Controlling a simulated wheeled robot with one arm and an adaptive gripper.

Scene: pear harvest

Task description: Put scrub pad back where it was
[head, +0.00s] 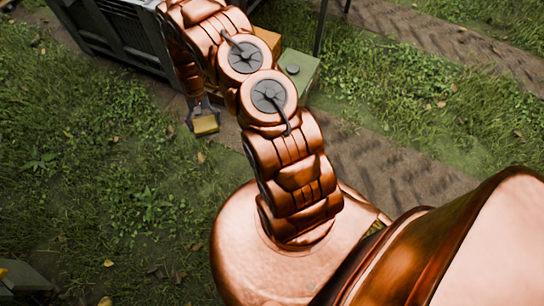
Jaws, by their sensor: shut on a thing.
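The scrub pad (206,126) shows as a small yellow block, left of and above the middle of the head view. My gripper (203,112) points down and is shut on it. The pad hangs below the fingers, above or close to the grass and dirt; its exact height cannot be told. My copper arm hides part of the area behind and to the right of the gripper.
A large dark grey crate (125,38) stands at the top left, close behind the gripper. A green box (300,69) and an orange box (269,39) sit partly behind my arm. A grey-green object (25,279) is at the bottom left. Open grass lies left.

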